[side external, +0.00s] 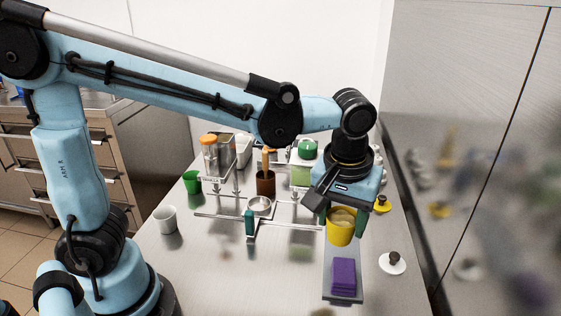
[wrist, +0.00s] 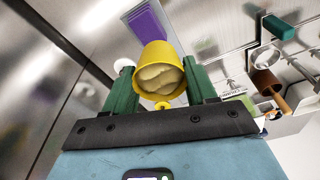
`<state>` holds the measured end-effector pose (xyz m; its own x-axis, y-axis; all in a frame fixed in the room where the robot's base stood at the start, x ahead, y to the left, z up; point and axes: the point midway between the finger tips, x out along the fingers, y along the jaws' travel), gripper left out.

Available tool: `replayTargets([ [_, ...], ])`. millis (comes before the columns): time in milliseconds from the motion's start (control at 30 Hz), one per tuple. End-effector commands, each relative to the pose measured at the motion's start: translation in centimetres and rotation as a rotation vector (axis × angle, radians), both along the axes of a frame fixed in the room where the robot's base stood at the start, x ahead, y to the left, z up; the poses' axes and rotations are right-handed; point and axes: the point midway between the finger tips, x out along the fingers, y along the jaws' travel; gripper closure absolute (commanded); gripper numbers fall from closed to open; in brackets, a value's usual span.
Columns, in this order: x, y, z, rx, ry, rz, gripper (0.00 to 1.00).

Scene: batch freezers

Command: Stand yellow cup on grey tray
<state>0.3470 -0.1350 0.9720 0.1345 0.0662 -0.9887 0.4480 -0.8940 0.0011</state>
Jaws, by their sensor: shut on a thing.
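The yellow cup (side external: 340,229) is between the green fingers of my gripper (side external: 343,215), which is shut on it. In the wrist view the cup (wrist: 160,72) sits between both fingertips (wrist: 161,80), with a pale, lumpy filling inside. The grey tray (side external: 329,270) lies below and in front of the cup in the side view, with a purple block (side external: 344,276) on its near part. The purple block also shows in the wrist view (wrist: 147,27). I cannot tell whether the cup's base touches the tray.
A white lid with a dark knob (side external: 392,263) lies right of the tray. A yellow-based item (side external: 382,204) is behind it. A white cup (side external: 165,219), a green cup (side external: 192,182) and a brown container (side external: 265,184) stand to the left. A steel wall (side external: 470,120) bounds the right.

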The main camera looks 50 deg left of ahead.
Motion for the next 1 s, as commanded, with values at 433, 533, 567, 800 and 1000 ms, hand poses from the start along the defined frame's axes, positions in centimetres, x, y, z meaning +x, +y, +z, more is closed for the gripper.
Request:
replayTargets([
  [433,1.9,-1.2,-2.3,0.000,-0.001,-0.066,0.74],
  [533,3.3,0.5,-3.6,0.000,0.000,-0.065,0.74],
  [567,3.7,0.9,-4.0,0.000,0.000,-0.067,0.74],
  [800,6.6,4.0,-6.5,-0.001,0.000,-0.068,0.74],
  [1000,7.4,4.9,-7.4,0.000,0.000,-0.071,0.74],
])
